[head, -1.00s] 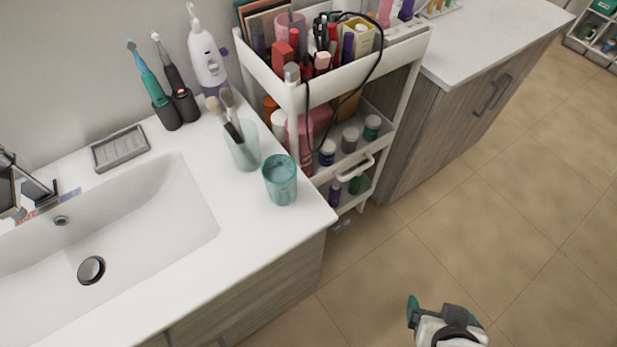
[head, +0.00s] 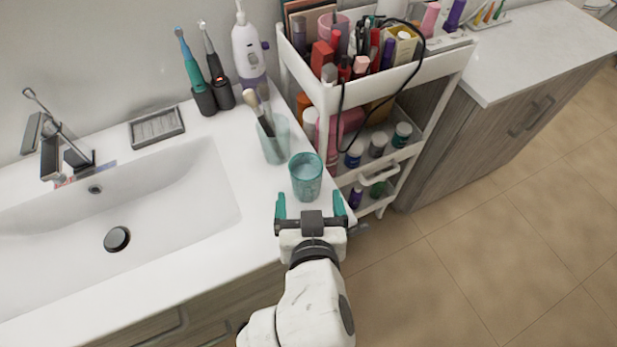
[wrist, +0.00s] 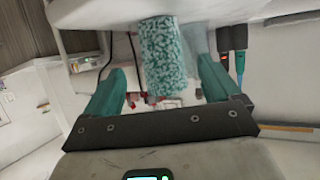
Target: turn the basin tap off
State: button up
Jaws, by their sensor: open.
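My gripper (head: 309,204) is open and empty at the front right edge of the counter, well to the right of the tap. Its teal fingers point toward the teal cup. In the wrist view my gripper (wrist: 160,88) shows both fingers spread apart, with the cup beyond and between them. The tap is not visible in the wrist view.
The teal cup (head: 306,178) stands just past my fingertips. A glass with brushes (head: 274,140), electric toothbrushes (head: 202,95) and a soap dish (head: 157,127) stand behind. A loaded white cart (head: 385,85) is close on the right. The basin's middle is clear.

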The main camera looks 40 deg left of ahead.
aim_at(307, 189)
jog(key=shift+p+x, duration=0.6)
jog(key=shift+x, duration=2.9)
jog(key=shift+c, duration=0.4)
jog(key=c, duration=1.2)
jog(key=shift+c, duration=0.2)
jog(key=shift+r, duration=0.15)
